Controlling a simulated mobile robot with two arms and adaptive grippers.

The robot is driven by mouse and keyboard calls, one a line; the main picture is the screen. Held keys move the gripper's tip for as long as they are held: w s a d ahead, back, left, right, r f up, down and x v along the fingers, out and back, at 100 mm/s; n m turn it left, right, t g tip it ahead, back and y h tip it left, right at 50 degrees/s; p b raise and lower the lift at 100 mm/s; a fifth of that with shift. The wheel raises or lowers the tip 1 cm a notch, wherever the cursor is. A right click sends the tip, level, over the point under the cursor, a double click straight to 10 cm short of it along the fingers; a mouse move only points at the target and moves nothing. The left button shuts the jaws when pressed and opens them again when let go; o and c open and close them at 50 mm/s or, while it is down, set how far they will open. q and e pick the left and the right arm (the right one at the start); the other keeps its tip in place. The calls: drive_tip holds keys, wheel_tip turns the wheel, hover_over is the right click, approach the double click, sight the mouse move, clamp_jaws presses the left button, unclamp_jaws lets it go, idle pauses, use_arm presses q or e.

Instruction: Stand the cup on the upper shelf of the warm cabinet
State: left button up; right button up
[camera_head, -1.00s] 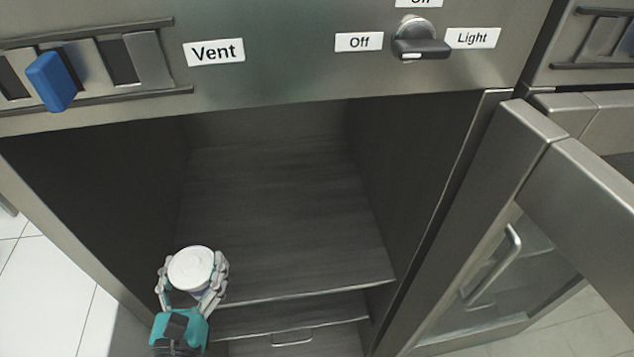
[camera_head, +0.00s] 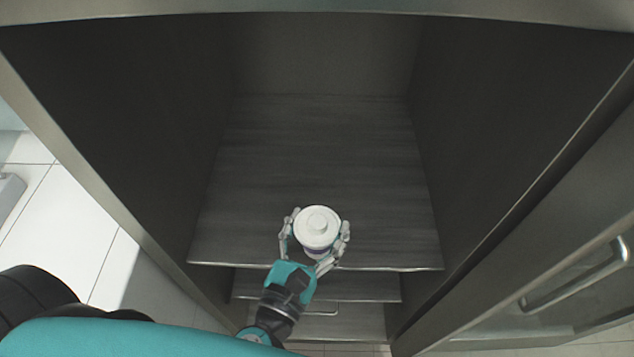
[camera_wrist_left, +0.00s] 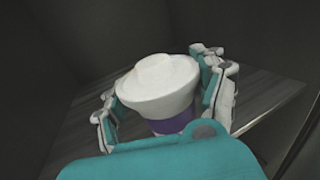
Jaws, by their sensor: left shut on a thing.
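The cup (camera_head: 318,228) is white with a white lid and a purple band. It is upright in my left gripper (camera_head: 317,236), whose fingers close around its sides. The cup also shows in the left wrist view (camera_wrist_left: 158,88), between the fingers of the left gripper (camera_wrist_left: 165,100). In the head view the cup appears over the front part of the upper shelf (camera_head: 320,150) of the warm cabinet. I cannot tell whether its base touches the shelf, as the base is hidden. My right gripper is not in view.
The upper shelf is bare behind and beside the cup. Dark cabinet walls (camera_head: 130,110) rise on both sides. A lower shelf (camera_head: 370,287) lies below. The cabinet door (camera_head: 560,270) with a metal handle (camera_head: 580,277) stands open at the right.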

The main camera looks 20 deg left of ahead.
use_arm(q)
drive_tip(key=w+a+f, duration=0.1)
drive_tip(key=w, duration=0.2)
drive_tip(key=w+a+f, duration=0.1)
drive_tip(key=w+f, duration=0.1)
drive_tip(key=w, duration=0.1)
drive_tip(key=w+a+f, duration=0.1)
drive_tip(key=w, duration=0.2)
drive_tip(key=shift+w+f, duration=0.2)
drive_tip(key=shift+f, duration=0.2)
drive_tip(key=shift+r, duration=0.15)
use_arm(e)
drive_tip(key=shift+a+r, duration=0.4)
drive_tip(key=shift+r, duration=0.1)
use_arm(q)
drive_tip(key=o, duration=1.3)
drive_tip(key=shift+o, duration=0.2)
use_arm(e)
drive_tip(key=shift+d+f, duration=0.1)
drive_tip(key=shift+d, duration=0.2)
